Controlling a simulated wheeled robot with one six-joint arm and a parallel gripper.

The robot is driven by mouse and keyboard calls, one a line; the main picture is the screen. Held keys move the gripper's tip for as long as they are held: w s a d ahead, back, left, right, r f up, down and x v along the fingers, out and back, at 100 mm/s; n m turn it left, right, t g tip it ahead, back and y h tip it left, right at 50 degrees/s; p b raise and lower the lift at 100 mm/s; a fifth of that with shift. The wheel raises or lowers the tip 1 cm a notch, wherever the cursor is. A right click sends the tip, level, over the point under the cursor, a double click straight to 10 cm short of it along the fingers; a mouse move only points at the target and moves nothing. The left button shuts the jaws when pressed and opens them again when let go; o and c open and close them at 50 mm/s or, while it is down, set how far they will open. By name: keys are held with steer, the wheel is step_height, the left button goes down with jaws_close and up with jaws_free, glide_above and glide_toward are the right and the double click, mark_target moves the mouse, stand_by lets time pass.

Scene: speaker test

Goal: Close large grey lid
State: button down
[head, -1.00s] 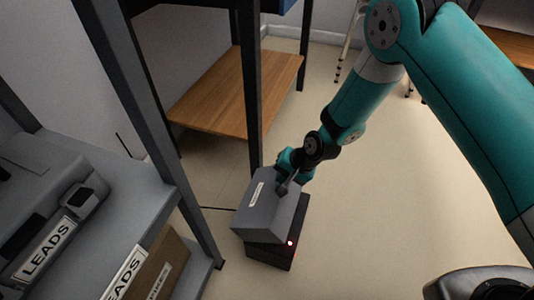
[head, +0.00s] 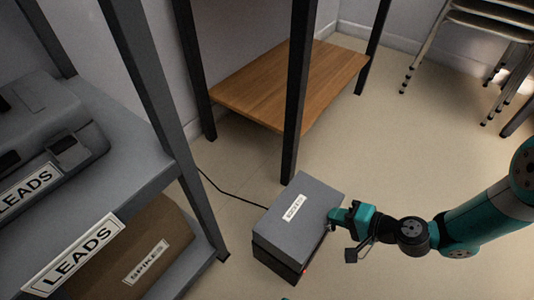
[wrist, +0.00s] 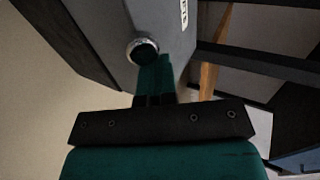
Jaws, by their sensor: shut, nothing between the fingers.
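The large grey lid (head: 308,207) with a white label lies over a black box base (head: 275,262) on the floor. It looks nearly flush with the base; I cannot tell whether it is fully seated. A small red light shows at the base's right side. My teal gripper (head: 334,217) is shut and empty at the lid's right edge; whether it touches is unclear. In the wrist view, the lid's grey face (wrist: 168,28) is just ahead of the gripper (wrist: 153,70), beside a round metal-ringed part (wrist: 142,51).
A grey shelf (head: 130,190) on the left holds a grey case (head: 40,130) and a brown box (head: 150,255). A wooden low shelf (head: 290,85) with dark posts stands behind the lid. A cable (head: 230,190) runs to the box. Stacked chairs (head: 490,30) stand back right.

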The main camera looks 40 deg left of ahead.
steer(key=shift+d+f, duration=0.2)
steer(key=shift+f, duration=0.05)
stand_by(0.3)
steer(key=a+r+p+v, duration=0.1)
steer(key=r+p+v, duration=0.1)
steer(key=p+v, duration=0.6)
steer(key=shift+r+v, duration=0.25)
steer(key=shift+v, duration=1.65)
steer(key=shift+a, duration=0.15)
